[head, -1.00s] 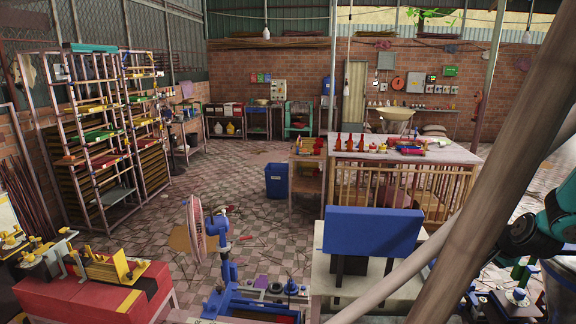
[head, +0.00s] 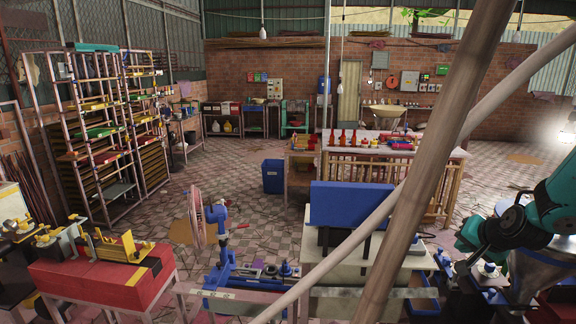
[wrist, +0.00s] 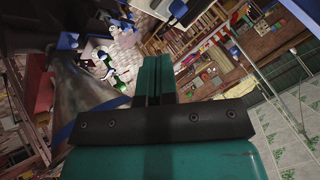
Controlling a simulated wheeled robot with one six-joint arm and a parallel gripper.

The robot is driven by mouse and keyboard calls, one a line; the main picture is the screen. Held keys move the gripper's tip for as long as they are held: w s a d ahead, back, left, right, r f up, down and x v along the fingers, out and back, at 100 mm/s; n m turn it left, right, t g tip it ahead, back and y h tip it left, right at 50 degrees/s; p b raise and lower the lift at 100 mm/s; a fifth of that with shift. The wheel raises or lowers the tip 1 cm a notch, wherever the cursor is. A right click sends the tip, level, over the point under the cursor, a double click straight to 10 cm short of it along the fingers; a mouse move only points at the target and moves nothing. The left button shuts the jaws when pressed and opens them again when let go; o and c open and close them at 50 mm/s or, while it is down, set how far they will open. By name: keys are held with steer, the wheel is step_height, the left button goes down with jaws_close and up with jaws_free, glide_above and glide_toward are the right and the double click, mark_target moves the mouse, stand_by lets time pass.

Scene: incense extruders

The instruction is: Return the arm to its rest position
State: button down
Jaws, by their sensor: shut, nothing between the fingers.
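My gripper (wrist: 153,78) shows in the wrist view as two teal fingers lying together, with nothing between them, in front of a dark bracket. In the head view my teal and black arm (head: 515,222) is bent at the right edge, near the slanting poles. No object is held. Whether the fingertips show in the head view is hard to tell.
Two slanting poles (head: 425,165) cross the right half of the head view, close to my arm. A blue panel (head: 363,205) stands on a bench, with a blue-framed machine (head: 250,275) left of it. A red box (head: 100,285) is at lower left. Tiled floor lies beyond.

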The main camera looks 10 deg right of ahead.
steer(key=s+a+n+g+y+b, duration=0.2)
steer(key=s+a+n+b, duration=0.15)
steer(key=a, duration=0.85)
steer(key=s+a+n+g+y+b, duration=0.1)
steer(key=s+a+n+y+b, duration=0.3)
steer(key=a, duration=0.7)
steer(key=s+a+f+n+g+b, duration=0.1)
steer(key=s+a+n+g+b, duration=0.2)
steer(key=s, duration=0.7)
steer(key=s+a+f+n+g+h+b, duration=0.1)
steer(key=s+a+n+g+b, duration=0.1)
steer(key=s+a+n+b, duration=0.3)
steer(key=s+a+n, duration=0.1)
steer(key=s+a, duration=0.2)
steer(key=s, duration=0.2)
steer(key=shift+s+a+g, duration=0.15)
steer(key=shift+a+g, duration=0.15)
steer(key=shift+g, duration=0.1)
steer(key=shift+n, duration=0.25)
